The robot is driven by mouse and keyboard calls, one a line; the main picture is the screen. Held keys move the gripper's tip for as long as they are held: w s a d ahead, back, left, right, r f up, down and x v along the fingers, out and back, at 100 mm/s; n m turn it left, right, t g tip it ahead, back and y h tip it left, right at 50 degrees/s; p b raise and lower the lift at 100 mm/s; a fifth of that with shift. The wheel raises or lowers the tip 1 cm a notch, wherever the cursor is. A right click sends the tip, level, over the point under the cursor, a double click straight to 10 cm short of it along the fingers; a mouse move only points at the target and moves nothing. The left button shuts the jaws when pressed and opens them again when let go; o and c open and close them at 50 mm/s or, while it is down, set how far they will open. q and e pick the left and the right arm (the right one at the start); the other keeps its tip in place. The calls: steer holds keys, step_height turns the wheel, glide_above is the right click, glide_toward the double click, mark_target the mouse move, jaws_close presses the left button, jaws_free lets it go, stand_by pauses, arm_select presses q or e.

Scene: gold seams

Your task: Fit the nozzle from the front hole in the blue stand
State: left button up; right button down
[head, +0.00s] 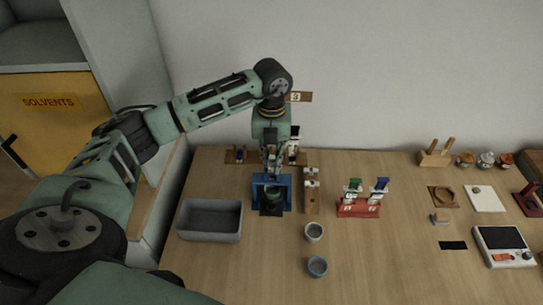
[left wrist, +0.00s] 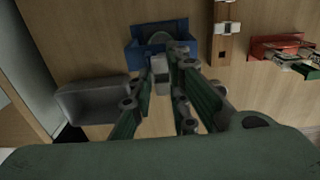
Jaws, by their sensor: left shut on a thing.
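The blue stand (head: 286,190) is on the table below my left gripper, with a dark green round thing (head: 272,196) and a dark patch at its front. The blue stand also shows at the top of the left wrist view (left wrist: 176,28). My left gripper (head: 272,170) points down over the stand. In the left wrist view its fingers (left wrist: 163,75) are shut on a small pale grey piece (left wrist: 159,68), just in front of the stand. Whether this piece is the nozzle, and whether it touches the stand, I cannot tell. The fingers hide part of the stand. My right gripper is out of view.
A grey bin (head: 210,236) is left of the stand. A wooden strip with pale fittings (head: 311,204) and a red rack (head: 358,209) are to its right. Two small cups (head: 314,232) (head: 317,267) stand in front. A scale (head: 505,247) is far right.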

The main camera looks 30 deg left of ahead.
arm_select(q)
steer(key=shift+s+f+b, duration=0.1)
steer(key=shift+f+b, duration=0.85)
steer(key=shift+f, duration=0.5)
stand_by(0.6)
steer(key=o, duration=0.9)
steer(key=shift+c, duration=0.2)
steer(key=shift+r, duration=0.1)
steer(key=shift+r+p, duration=1.7)
steer(key=shift+r, duration=0.8)
step_height(320, 180, up, 12)
steer(key=shift+d+f, duration=0.1)
